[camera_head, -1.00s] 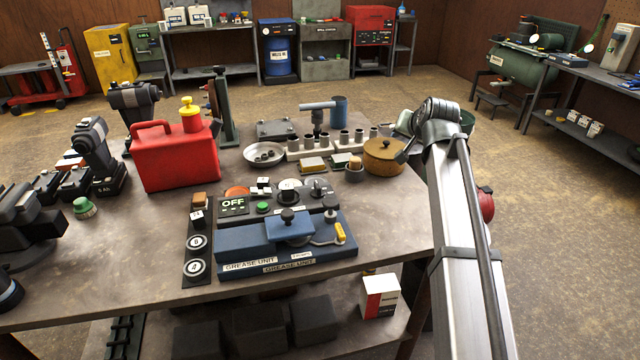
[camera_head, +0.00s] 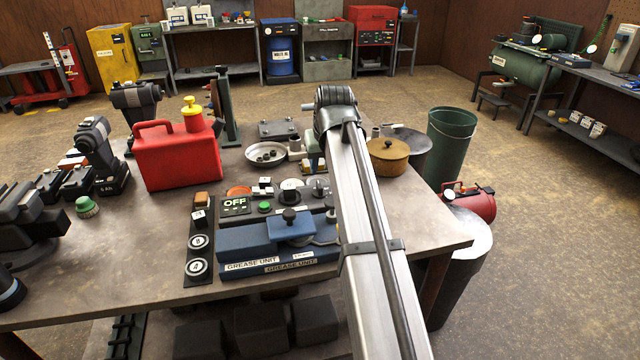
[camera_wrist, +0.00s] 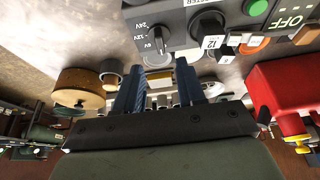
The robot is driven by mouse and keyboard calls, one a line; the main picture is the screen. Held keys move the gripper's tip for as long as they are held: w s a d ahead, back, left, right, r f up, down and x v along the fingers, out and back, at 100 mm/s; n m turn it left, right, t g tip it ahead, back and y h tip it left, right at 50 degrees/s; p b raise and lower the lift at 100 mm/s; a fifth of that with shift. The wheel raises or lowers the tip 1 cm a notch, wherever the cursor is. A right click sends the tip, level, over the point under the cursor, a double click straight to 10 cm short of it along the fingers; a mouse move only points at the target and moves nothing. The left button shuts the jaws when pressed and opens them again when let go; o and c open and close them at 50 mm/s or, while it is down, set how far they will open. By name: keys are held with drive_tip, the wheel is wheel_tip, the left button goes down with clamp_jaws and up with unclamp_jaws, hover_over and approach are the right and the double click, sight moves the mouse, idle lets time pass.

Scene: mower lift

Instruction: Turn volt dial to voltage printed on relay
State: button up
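The volt dial (camera_wrist: 158,38) is a dark knob on the grey panel in the wrist view, with 24V, 12V and 6V printed beside it. Its exact setting is too small to tell surely. The relay (camera_wrist: 212,42) is a small block with a white label reading 12; it stands on the same panel and shows in the head view (camera_head: 265,182). My gripper (camera_wrist: 159,88) has its two blue fingers apart with nothing held between them. The dial lies beyond the fingertips, not touched. In the head view my arm covers most of the gripper.
The OFF display (camera_head: 235,206) and a green button (camera_head: 264,207) are near the relay. The blue grease unit (camera_head: 265,240) is in front. A brown pot (camera_head: 388,157), metal dish (camera_head: 267,153) and red can (camera_head: 175,155) stand around.

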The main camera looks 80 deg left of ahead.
sight(320, 185)
drive_tip(key=x, duration=0.9)
drive_tip(key=shift+a+f, duration=0.1)
clamp_jaws()
